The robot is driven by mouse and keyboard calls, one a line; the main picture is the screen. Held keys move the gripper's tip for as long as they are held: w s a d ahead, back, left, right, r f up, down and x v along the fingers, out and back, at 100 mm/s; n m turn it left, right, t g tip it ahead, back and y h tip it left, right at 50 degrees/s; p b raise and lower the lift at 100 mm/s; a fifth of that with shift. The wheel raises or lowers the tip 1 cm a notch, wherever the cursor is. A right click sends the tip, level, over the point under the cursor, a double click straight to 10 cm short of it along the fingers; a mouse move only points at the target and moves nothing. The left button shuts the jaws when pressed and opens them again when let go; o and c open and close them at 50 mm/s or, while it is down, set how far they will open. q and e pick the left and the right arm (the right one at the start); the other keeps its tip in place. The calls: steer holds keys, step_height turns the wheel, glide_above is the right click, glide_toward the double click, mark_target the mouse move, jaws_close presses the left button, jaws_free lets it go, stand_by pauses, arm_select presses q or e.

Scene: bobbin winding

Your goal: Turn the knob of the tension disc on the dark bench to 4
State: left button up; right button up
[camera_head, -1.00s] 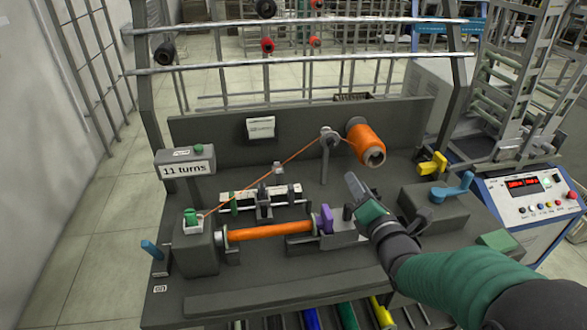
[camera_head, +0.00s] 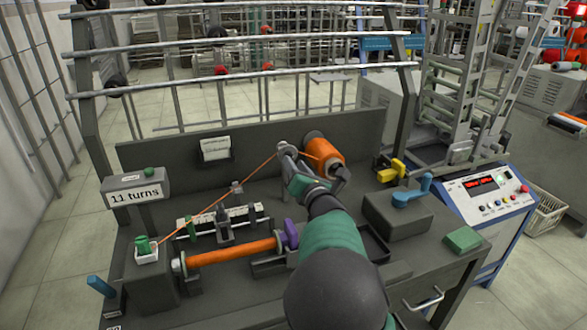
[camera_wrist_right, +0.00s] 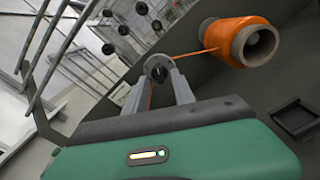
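The tension disc (camera_head: 284,146) stands on the dark bench (camera_head: 190,314), partly hidden by my right gripper (camera_head: 290,160). In the right wrist view the disc's round grey face with its dark knob (camera_wrist_right: 158,70) shows beyond and between the two fingertips. My right gripper is open, with one finger on each side of the knob; I cannot tell whether they touch it. The scale marks are too small to read. An orange thread runs from the orange spool (camera_head: 321,148) past the disc. My left gripper is not in view.
A "11 turns" counter box (camera_head: 136,188) and a wound orange bobbin (camera_head: 232,252) are on the bench's left part. A blue-handled grey box (camera_head: 398,216), a yellow clamp (camera_head: 391,170) and a control panel (camera_head: 482,197) are at the right. Bars rise behind.

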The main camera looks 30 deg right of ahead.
steer(key=shift+x, duration=0.8)
steer(key=shift+c, duration=0.3)
jaws_close()
steer(key=shift+m, duration=0.4)
steer(key=m, duration=1.1)
steer(key=shift+s+d+f, duration=0.1)
steer(key=shift+f, duration=0.15)
steer(key=shift+b, duration=0.3)
